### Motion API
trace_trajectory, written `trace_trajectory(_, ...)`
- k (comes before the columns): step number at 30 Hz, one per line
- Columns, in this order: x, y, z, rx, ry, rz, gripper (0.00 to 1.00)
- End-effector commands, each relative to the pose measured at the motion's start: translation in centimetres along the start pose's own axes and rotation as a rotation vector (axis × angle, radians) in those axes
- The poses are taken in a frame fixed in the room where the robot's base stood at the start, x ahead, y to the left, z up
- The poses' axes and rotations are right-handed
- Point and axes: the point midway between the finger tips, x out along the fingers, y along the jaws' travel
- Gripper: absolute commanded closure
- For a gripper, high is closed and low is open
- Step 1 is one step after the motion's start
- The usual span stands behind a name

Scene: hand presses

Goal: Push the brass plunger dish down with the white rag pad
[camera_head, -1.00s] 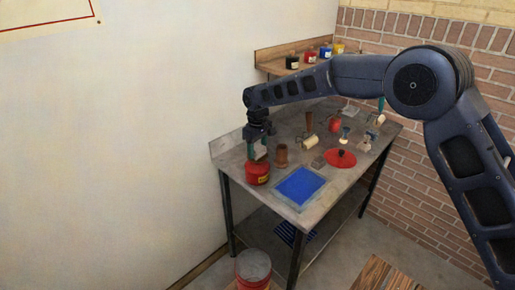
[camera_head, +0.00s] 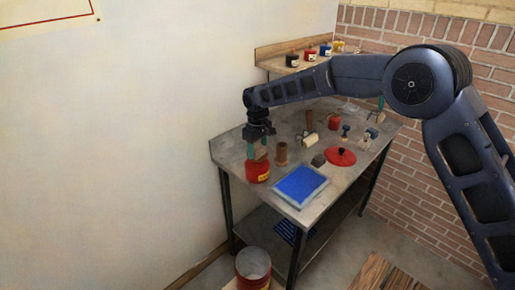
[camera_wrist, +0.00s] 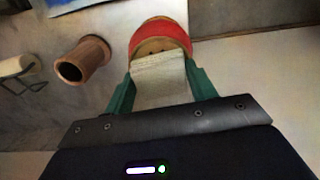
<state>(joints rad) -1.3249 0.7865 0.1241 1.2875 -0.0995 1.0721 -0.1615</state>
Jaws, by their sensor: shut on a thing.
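My gripper (camera_head: 258,149) is shut on the white rag pad (camera_wrist: 160,80), which shows pale and cloth-like between the two green fingers in the wrist view. The red can (camera_head: 258,173) stands upright on the bench's near left corner, directly below my gripper. Its red side (camera_wrist: 162,28) shows past the pad in the wrist view. The tan brass plunger dish (camera_wrist: 156,46), with small dark holes, sits on the can's top. The pad's far end overlaps the dish in the picture and hides part of it. I cannot tell whether they touch.
A brown cylinder (camera_head: 282,153) stands close right of the can. A blue tray (camera_head: 300,185) lies at the bench's front. The wall is close on the left.

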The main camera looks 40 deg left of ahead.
Motion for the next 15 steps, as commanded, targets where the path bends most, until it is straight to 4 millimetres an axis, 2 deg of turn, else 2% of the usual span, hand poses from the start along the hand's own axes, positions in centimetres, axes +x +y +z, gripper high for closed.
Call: trace_trajectory(15, 0.55, 0.00, 0.02, 0.000, 0.000, 0.000, 0.62)
